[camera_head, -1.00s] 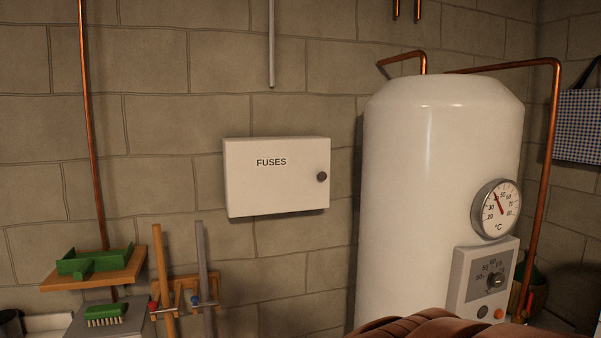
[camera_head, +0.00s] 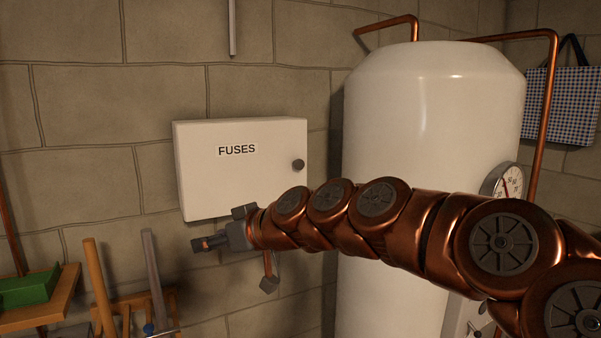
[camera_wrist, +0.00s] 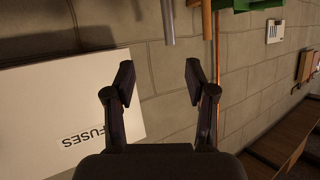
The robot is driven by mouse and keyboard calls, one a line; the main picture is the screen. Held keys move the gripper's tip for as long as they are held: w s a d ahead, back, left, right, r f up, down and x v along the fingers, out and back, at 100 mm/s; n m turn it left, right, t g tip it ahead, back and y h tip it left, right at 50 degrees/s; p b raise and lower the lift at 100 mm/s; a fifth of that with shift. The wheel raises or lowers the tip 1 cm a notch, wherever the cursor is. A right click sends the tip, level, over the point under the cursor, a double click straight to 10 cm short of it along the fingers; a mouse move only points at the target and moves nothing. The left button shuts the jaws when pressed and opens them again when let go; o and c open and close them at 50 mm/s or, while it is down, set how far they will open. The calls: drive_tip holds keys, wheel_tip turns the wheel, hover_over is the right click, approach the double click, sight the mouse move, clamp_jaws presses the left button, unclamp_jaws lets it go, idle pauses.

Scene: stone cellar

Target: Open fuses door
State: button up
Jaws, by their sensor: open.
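The white fuses box (camera_head: 225,186) hangs on the stone wall, with its door shut. The word FUSES is on its front, and a dark round knob (camera_head: 298,165) sits near the door's right edge. My gripper (camera_head: 200,244) is below the box's lower edge, in front of the wall, pointing left and apart from the knob. In the wrist view the box (camera_wrist: 75,95) appears turned over at the left. There my gripper (camera_wrist: 160,78) has its two fingers spread with nothing between them. The knob is not visible in the wrist view.
A white boiler (camera_head: 425,130) with copper pipes stands close to the box's right, behind my arm. A wooden shelf (camera_head: 45,312) with a green item and upright handles (camera_head: 100,280) are at lower left. The wall left of the box is clear.

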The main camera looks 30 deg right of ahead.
drive_tip(key=w+d+r+m+t+h, duration=0.1)
drive_tip(key=w+d+r+t, duration=0.15)
drive_tip(key=d, duration=0.45)
drive_tip(key=w+d+r+m+t+h, duration=0.1)
drive_tip(key=w+d+r+t+h, duration=0.2)
drive_tip(key=d, duration=0.4)
drive_tip(key=m+h, duration=0.3)
drive_tip(key=h, duration=0.1)
approach(300, 165)
drive_tip(key=w, duration=0.2)
drive_tip(key=shift+t, duration=0.25)
drive_tip(key=w, duration=0.2)
drive_tip(key=w+p, duration=0.1)
drive_tip(key=w, duration=0.1)
drive_tip(key=w+d, duration=0.1)
drive_tip(key=shift+w, duration=0.4)
drive_tip(key=shift+w+d+f+p, duration=0.15)
drive_tip(key=shift+w+p, duration=0.3)
drive_tip(key=shift+w, duration=0.3)
clamp_jaws()
